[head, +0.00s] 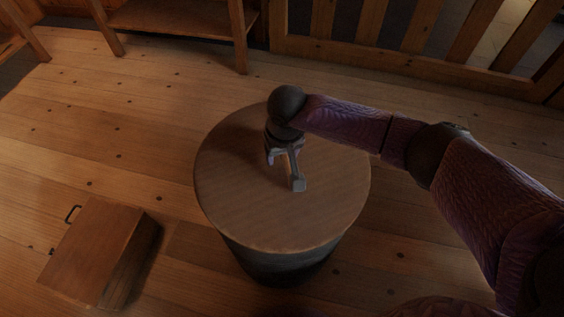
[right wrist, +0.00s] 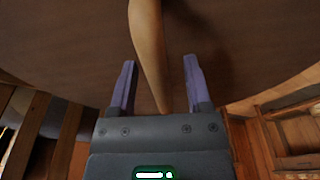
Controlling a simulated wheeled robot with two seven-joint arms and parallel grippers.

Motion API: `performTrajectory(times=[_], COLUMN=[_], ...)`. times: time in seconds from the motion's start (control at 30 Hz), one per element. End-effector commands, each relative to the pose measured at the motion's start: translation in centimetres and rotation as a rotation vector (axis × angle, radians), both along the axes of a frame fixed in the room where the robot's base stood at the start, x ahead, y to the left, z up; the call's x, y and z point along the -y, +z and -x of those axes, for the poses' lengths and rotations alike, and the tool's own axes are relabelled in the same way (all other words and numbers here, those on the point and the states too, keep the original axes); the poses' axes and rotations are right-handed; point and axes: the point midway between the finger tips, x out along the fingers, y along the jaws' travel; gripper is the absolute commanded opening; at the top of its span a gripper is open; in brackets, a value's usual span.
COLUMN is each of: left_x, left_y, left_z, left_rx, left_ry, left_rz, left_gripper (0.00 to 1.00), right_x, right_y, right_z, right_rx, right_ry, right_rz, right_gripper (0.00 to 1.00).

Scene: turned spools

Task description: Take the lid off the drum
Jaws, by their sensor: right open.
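The drum (head: 275,268) stands on the floor, dark-sided, with a round flat wooden lid (head: 235,180) on its top. My right gripper (head: 284,172) is over the middle of the lid. In the right wrist view its two purple fingers (right wrist: 160,66) are apart, and a slim tan wooden bar (right wrist: 148,40), which looks like the lid's handle, runs between them with gaps on both sides. The lid's brown surface (right wrist: 70,45) fills the upper part of that view. In the head view the bar is not clearly seen at the gripper. My left gripper is not in view.
A wooden box (head: 95,250) with a dark metal handle lies on the plank floor (head: 130,130) at lower left. A wooden bench or shelf (head: 175,18) and a slatted railing (head: 400,62) stand behind the drum. The floor around the drum is mostly clear.

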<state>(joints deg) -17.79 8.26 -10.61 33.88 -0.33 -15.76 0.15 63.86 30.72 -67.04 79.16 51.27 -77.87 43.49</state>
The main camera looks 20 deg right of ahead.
Motion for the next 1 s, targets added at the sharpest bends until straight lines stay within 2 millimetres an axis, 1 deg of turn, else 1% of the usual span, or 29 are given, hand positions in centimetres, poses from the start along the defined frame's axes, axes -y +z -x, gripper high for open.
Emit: performTrajectory(times=[0.1, 0.17, 0.2, 0.27, 0.3, 0.37, 0.4, 1.0], left_x=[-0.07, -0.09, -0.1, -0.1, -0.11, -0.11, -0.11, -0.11], left_y=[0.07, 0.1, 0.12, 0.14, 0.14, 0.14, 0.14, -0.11], left_z=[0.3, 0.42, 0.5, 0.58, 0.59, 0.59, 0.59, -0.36], left_rx=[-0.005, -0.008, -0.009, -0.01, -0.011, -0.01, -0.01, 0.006], left_ry=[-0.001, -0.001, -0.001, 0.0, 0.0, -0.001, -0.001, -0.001], left_rz=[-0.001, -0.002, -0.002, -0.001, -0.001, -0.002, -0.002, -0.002], left_gripper=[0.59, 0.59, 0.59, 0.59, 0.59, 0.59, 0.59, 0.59], right_x=[-0.01, -0.01, -0.01, -0.01, -0.01, -0.01, -0.01, 0.0], right_y=[-0.03, -0.03, -0.03, -0.03, -0.02, -0.02, -0.02, -0.02], right_z=[0.01, 0.01, 0.01, 0.0, 0.0, 0.0, 0.0, -0.01], right_rx=[0.0, 0.0, 0.0, 0.0, 0.0, 0.0, 0.0, 0.001], right_ry=[0.0, 0.001, 0.001, 0.001, 0.001, 0.001, 0.001, 0.001], right_rz=[0.0, 0.0, 0.0, 0.0, 0.0, 0.0, 0.0, 0.0], right_gripper=[0.63, 0.51, 0.42, 0.29, 0.21, 0.08, 0.0, 0.0])
